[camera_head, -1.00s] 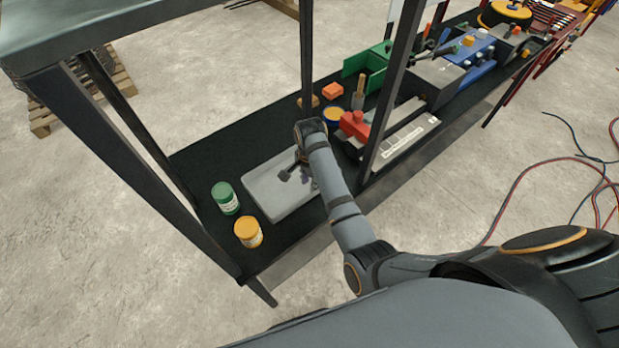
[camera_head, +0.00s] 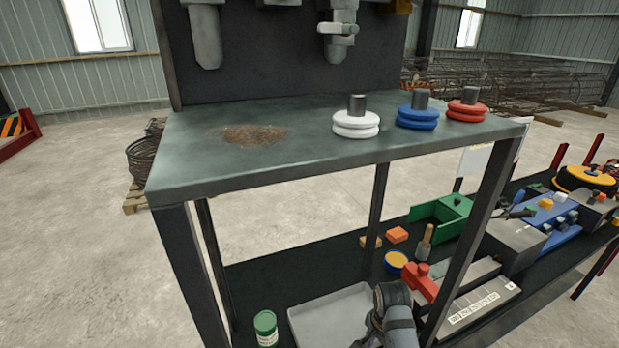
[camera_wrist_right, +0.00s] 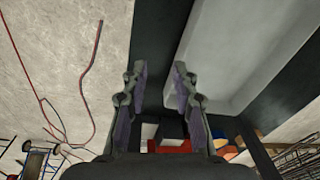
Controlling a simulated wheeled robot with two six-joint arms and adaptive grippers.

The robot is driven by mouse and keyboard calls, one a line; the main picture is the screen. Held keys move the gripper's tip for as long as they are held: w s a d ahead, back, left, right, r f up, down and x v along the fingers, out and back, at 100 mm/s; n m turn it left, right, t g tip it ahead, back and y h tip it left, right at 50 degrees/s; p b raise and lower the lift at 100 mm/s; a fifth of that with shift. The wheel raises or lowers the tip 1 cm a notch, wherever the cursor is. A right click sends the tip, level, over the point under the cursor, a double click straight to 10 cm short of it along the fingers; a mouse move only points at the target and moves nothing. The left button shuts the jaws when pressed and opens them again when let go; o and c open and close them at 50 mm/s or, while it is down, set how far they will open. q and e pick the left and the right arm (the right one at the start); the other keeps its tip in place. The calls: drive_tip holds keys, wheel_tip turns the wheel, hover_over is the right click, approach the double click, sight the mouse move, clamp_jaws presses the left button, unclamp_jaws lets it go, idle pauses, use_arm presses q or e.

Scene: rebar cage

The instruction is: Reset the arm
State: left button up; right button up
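My right gripper (camera_wrist_right: 159,82) is open, with nothing between its two fingers in the right wrist view. In the head view my right arm (camera_head: 396,317) shows at the bottom, over the lower shelf, and its fingers are mostly hidden. They are beside or over the right part of a grey tray (camera_head: 312,318), which also shows in the right wrist view (camera_wrist_right: 245,45); I cannot tell whether they touch it. My left gripper is not in view.
The upper table (camera_head: 300,155) bears white (camera_head: 356,124), blue (camera_head: 417,117) and red (camera_head: 467,111) discs. A green jar (camera_head: 265,328) stands left of the tray. A red tool (camera_head: 421,283), a green box (camera_head: 440,215) and dark posts (camera_head: 470,240) stand close on the right.

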drive_tip(key=s+d+r+n+t, duration=0.1)
drive_tip(key=s+d+r+n, duration=0.15)
drive_tip(key=s+n, duration=0.45)
drive_tip(key=s+d+r+n+t, duration=0.1)
drive_tip(key=s+d+n+t, duration=0.15)
drive_tip(key=s+n, duration=0.45)
drive_tip(key=s+d+f+m+g+b, duration=0.1)
drive_tip(key=f+b, duration=0.1)
drive_tip(key=f, duration=0.8)
drive_tip(key=s+d+f+b, duration=0.1)
drive_tip(key=s+f+b, duration=0.1)
drive_tip(key=f, duration=0.9)
drive_tip(key=s+d+f+m+g+b, duration=0.1)
drive_tip(key=f+b, duration=0.1)
drive_tip(key=f, duration=0.8)
drive_tip(key=s+d+f+g+b, duration=0.1)
drive_tip(key=s+f+b, duration=0.2)
drive_tip(key=s+f, duration=1.6)
wheel_tip(320, 180, down, 2)
drive_tip(key=shift+d+h+b, duration=0.15)
drive_tip(key=shift+h+b, duration=0.15)
drive_tip(key=shift+b, duration=0.05)
